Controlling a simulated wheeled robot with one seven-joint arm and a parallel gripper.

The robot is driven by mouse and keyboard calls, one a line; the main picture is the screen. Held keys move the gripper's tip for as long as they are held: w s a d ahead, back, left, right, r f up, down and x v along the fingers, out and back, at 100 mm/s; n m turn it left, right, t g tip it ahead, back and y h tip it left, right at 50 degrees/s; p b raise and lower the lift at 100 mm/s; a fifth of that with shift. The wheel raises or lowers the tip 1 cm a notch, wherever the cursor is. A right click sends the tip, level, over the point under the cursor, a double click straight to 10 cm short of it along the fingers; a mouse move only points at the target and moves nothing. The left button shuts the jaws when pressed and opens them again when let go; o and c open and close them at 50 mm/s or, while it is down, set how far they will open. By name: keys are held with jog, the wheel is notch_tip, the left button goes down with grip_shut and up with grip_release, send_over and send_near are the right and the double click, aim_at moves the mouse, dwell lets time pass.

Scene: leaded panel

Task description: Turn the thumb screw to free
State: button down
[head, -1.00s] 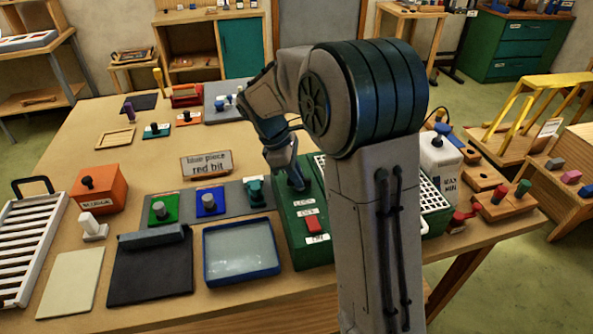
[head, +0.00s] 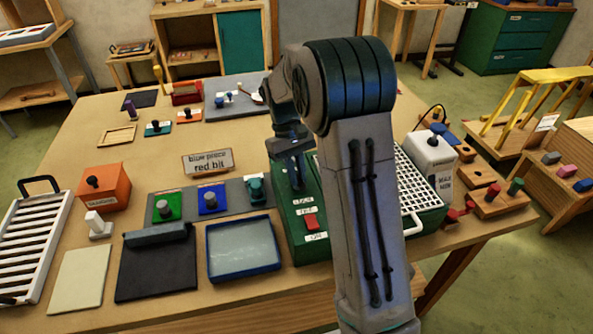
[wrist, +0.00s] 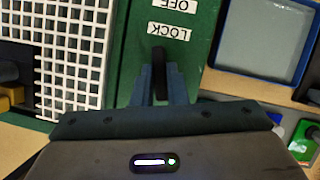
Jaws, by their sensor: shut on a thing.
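The thumb screw (wrist: 160,70) shows in the wrist view as a narrow black bar standing on the green machine, just beside its LOCK label. My gripper (wrist: 161,80) has its two blue-grey fingers closed on either side of this bar. In the head view my gripper (head: 297,184) points down onto the top of the green machine (head: 290,232), behind the labels and the red switch (head: 311,221). The screw itself is hidden by my gripper in that view.
A white grid (head: 413,185) lies to the machine's right. The blue-rimmed tray (head: 243,275) and a grey strip with several coloured knobbed blocks stand to its left. A white box (head: 432,158) with a blue knob stands behind right.

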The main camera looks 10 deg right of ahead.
jog(key=shift+m+y, duration=0.5)
jog(key=shift+m, duration=0.8)
jog(key=c, duration=1.4)
grip_release()
jog(key=shift+c, duration=0.2)
jog(key=v, duration=1.4)
jog(key=shift+w+b, duration=0.2)
jog(key=shift+b, duration=0.1)
jog(key=shift+f, duration=0.15)
